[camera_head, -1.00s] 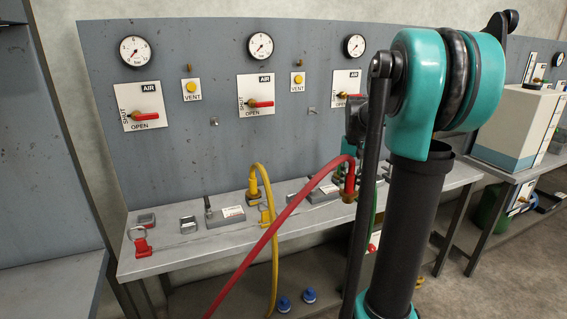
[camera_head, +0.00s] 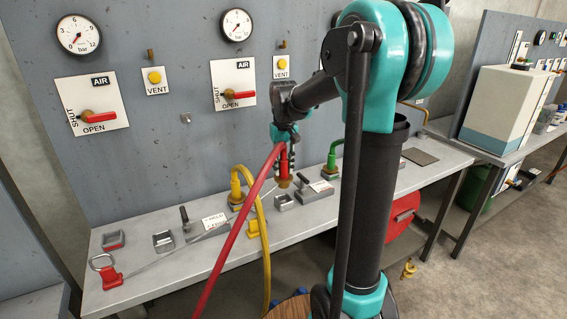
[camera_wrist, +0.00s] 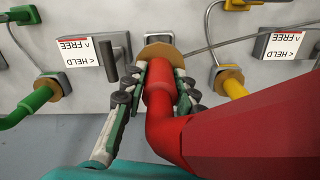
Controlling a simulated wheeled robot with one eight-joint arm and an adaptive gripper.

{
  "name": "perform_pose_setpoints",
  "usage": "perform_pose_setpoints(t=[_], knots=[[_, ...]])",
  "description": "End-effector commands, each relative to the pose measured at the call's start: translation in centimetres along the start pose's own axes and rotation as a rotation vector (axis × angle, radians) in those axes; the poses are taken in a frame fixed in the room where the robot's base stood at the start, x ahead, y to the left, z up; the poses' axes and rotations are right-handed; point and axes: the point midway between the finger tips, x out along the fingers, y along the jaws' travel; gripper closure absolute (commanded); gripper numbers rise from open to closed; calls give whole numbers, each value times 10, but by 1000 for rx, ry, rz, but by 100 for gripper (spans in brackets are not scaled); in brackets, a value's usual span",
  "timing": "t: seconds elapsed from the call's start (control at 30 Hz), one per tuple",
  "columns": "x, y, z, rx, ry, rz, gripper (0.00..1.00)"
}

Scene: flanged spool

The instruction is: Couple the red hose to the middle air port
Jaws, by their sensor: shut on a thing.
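The red hose (camera_head: 238,230) ends in a red fitting (camera_head: 283,167) with a brass flange (camera_head: 284,183). My gripper (camera_head: 283,152) is shut on that fitting and holds it pointing down over the bench. In the wrist view the gripper (camera_wrist: 158,85) has its fingers on both sides of the red fitting (camera_wrist: 158,83), and the brass flange (camera_wrist: 160,52) is at its end. The middle block (camera_head: 315,190) with a lever and a label stands just right of the fitting; it also shows in the wrist view (camera_wrist: 85,48). I cannot tell whether the flange touches anything beneath.
A yellow hose (camera_head: 262,235) stands left of the red fitting and a green hose (camera_head: 333,158) right of it. The panel rises behind.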

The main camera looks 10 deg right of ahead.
Motion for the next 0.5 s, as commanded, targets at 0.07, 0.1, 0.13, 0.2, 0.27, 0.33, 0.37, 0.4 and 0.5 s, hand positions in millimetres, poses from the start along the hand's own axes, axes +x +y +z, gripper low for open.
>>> perform_pose_setpoints(t=[0.07, 0.1, 0.13, 0.2, 0.27, 0.33, 0.37, 0.4, 0.5], knots=[[6, 0, 0, 1, 0, 0, 100], [8, 0, 0, 1, 0, 0, 100], [10, 0, 0, 1, 0, 0, 100], [15, 0, 0, 1, 0, 0, 100], [20, 0, 0, 1, 0, 0, 100], [25, 0, 0, 1, 0, 0, 100], [27, 0, 0, 1, 0, 0, 100], [29, 0, 0, 1, 0, 0, 100], [36, 0, 0, 1, 0, 0, 100]])
